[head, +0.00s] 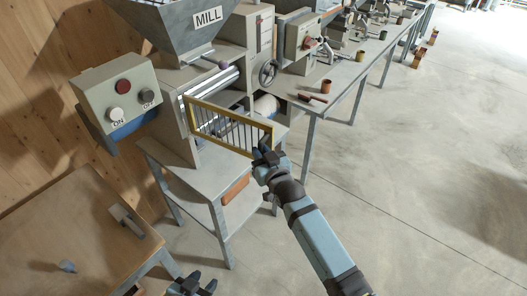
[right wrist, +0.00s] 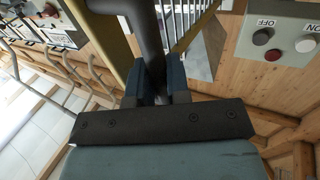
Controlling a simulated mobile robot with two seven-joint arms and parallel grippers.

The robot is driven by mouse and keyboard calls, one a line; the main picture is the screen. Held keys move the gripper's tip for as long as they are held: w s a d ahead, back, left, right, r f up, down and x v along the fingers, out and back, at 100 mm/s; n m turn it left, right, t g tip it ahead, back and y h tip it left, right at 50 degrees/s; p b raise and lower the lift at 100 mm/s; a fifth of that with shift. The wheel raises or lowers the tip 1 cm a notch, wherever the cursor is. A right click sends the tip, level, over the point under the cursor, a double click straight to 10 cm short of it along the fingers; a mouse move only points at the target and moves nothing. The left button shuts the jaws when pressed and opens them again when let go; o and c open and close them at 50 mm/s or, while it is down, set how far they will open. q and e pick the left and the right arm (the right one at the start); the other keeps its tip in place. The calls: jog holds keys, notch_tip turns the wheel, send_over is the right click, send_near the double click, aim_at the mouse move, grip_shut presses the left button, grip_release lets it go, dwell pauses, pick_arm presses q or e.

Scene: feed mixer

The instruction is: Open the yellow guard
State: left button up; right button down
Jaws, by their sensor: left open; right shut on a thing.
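The yellow guard (head: 228,113), a yellow frame with thin upright bars, is on the front of the mill (head: 207,18). Its left end is near the mill body and its right end stands out from it, leaving bright rollers visible behind. My right gripper (head: 264,154) is at the guard's right end. In the right wrist view, my right gripper (right wrist: 160,85) is shut on a dark grey round handle (right wrist: 147,35) beside the yellow frame (right wrist: 113,38). My left gripper (head: 192,281) is open and empty at the bottom edge, away from the guard.
A control box (head: 118,95) with red, white and dark buttons stands left of the mill. A wooden table (head: 80,235) is at lower left. A long bench (head: 350,75) with other machines runs to the back right. The concrete floor at right is clear.

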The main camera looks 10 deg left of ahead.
jog(key=shift+s+a+r, duration=0.1)
jog(key=shift+r, duration=0.05)
dwell(0.3)
jog(key=c, duration=1.1)
grip_release()
jog(key=b+v, duration=0.1)
jog(key=v, duration=1.2)
jog(key=shift+s+b, duration=0.35)
jog(key=shift+b, duration=0.05)
